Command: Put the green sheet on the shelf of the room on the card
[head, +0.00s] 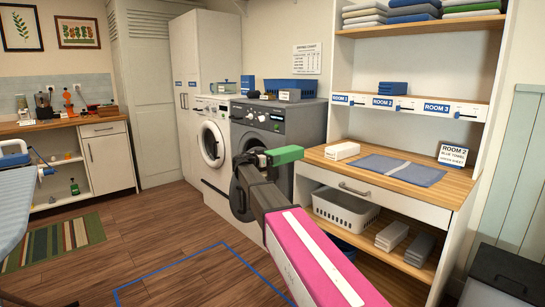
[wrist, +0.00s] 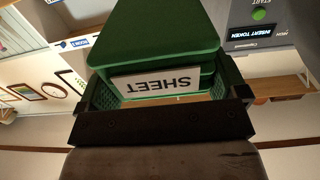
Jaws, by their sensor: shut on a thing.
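The green sheet (head: 285,154) is a folded bundle held in my gripper (head: 265,158), in front of the grey washing machine. In the wrist view the green sheet (wrist: 165,35) fills the space between the jaws, with a white "SHEET" label, upside down. My gripper (wrist: 160,97) is shut on it. The card (head: 453,153) stands on the counter at right and reads "ROOM 2, BLUE TOWEL, GREEN SHEET". The shelf (head: 410,104) carries the labels Room 1, Room 2 (head: 383,101) and Room 3. A folded blue cloth (head: 393,88) lies above the Room 2 label.
A blue-grey mat (head: 400,169) and a white box (head: 342,151) lie on the wooden counter (head: 330,162). A blue basket (head: 291,88) sits on the machines. The shelf above Room 1 and Room 3 looks clear. Folded linens fill the top shelf (head: 420,22).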

